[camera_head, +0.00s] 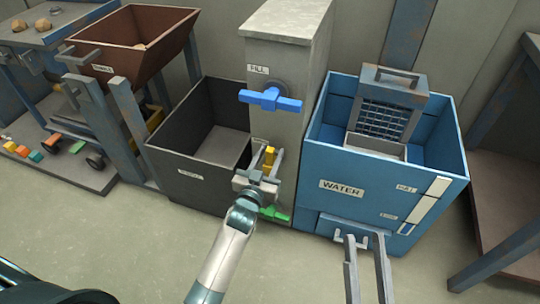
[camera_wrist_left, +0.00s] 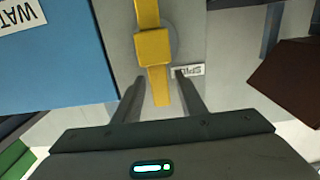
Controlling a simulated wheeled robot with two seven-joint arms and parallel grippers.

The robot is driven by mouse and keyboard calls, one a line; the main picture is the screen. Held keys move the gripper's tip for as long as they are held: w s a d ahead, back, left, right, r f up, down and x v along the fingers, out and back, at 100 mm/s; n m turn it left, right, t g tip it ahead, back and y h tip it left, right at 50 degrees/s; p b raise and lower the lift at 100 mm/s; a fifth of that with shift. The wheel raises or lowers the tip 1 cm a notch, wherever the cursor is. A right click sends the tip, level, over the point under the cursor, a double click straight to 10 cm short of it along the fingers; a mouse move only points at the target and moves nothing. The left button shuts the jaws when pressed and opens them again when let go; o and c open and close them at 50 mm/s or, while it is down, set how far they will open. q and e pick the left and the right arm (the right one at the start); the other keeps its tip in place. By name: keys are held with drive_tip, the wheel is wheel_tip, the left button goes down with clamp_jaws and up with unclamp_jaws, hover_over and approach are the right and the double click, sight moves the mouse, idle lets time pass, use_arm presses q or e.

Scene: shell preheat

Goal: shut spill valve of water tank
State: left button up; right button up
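The yellow valve handle (camera_head: 268,158) is on the front of the grey column (camera_head: 292,110). In the left wrist view the yellow handle (camera_wrist_left: 154,48) runs upright, beside a SPILL label (camera_wrist_left: 188,71) that appears upside down. My left gripper (camera_head: 265,166) is open, with one finger on each side of the handle's near end and a gap showing on both sides in the left wrist view (camera_wrist_left: 160,90). The blue WATER tank (camera_head: 345,205) stands to the right of the column. My right gripper (camera_head: 366,242) is open and empty at the bottom, in front of the tank.
A blue handle (camera_head: 270,99) under a FILL label is higher on the column. A green handle (camera_head: 274,214) is low, partly behind my left gripper. A dark open bin (camera_head: 190,180) stands left of the column, a brown hopper (camera_head: 130,62) beyond it. The floor in front is clear.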

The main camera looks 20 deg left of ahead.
use_arm(q)
clamp_jaws()
